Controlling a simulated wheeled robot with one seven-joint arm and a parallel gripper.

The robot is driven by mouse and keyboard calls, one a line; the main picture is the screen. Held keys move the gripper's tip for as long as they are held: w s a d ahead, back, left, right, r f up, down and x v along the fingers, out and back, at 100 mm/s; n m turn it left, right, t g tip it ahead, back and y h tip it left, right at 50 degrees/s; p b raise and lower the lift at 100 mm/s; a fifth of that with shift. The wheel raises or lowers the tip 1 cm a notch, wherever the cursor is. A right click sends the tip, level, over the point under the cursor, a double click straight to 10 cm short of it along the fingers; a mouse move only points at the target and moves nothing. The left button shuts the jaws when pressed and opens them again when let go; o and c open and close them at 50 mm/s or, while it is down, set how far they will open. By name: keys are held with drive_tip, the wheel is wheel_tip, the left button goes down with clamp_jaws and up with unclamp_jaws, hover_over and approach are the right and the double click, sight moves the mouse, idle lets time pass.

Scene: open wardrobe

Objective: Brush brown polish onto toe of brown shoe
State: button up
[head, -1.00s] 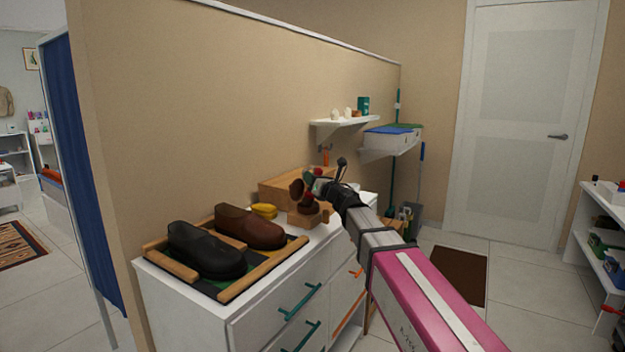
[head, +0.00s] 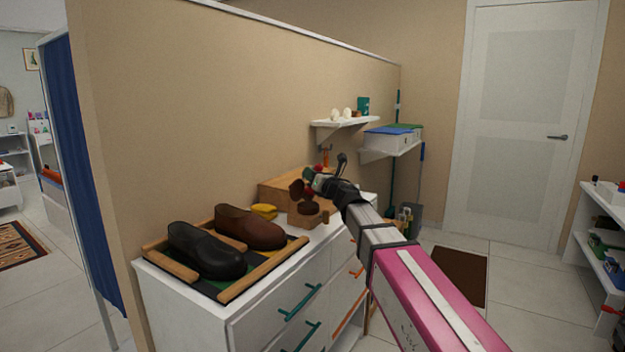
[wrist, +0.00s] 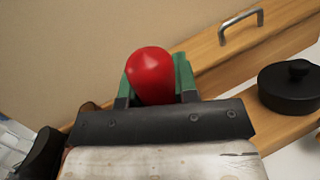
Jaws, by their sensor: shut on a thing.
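The brown shoe (head: 250,228) lies on the tray (head: 262,280) on top of the white dresser, its toe to the right. My gripper (head: 310,178) is right of it and higher, above the wooden holder (head: 302,219). It is shut on a red-knobbed brush (head: 296,188) whose dark brown round head shows at its left. The wrist view shows the red knob (wrist: 150,75) between the green fingers; the bristles are hidden there. The brush is apart from the shoe. I cannot tell whether polish is on it. A brown round top (head: 308,208) shows in the holder.
A black shoe (head: 205,250) lies in front of the brown one. A yellow sponge-like item (head: 264,211) sits between shoe and holder. A wooden box (wrist: 215,55) with a metal handle stands behind. A black lidded pot (wrist: 292,88) shows at the wrist view's right.

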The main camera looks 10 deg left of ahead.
drive_tip(key=shift+r, duration=2.65)
